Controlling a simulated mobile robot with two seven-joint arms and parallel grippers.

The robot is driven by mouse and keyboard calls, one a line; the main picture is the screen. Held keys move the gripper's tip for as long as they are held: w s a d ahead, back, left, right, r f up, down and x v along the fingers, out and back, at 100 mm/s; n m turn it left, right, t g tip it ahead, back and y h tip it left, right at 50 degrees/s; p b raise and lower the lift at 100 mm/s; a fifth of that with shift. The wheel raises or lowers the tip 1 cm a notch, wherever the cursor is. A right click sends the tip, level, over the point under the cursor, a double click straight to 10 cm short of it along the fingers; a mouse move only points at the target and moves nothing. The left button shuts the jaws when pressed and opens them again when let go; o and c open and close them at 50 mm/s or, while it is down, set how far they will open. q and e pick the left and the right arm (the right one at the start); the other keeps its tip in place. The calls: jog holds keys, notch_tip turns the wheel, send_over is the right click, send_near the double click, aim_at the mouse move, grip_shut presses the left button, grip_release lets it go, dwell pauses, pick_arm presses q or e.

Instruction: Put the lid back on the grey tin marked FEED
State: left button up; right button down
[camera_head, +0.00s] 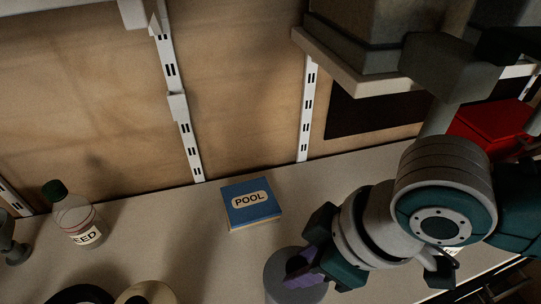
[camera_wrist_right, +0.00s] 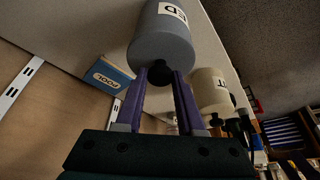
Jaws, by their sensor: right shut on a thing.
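A grey tin (camera_wrist_right: 165,38) stands on the worktop, with a white label on which only "ED" shows in the wrist view. In the head view the grey tin (camera_head: 279,277) is at the bottom centre, partly covered by my right gripper (camera_head: 302,270). The purple fingers of my right gripper (camera_wrist_right: 161,77) are shut on the dark knob (camera_wrist_right: 161,70) of the grey lid, at the knob end of the tin. The lid looks in line with the tin, but I cannot tell whether it is seated. My left gripper is not in view.
A blue POOL box (camera_head: 250,203) stands behind the tin. A green-capped bottle (camera_head: 76,218) is at the left. A cream tin (camera_wrist_right: 211,90) with a dark knob shows in the wrist view. A red box (camera_head: 492,127) is at the right. The worktop between bottle and POOL box is clear.

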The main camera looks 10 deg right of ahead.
dwell(0.4)
jog(key=shift+p, duration=0.3)
jog(key=shift+f, duration=0.1)
dwell(0.4)
jog(key=c, duration=0.8)
grip_release()
jog(key=o, duration=0.4)
jog(key=shift+c, duration=0.2)
jog(key=shift+o, duration=0.3)
jog(key=o, duration=0.4)
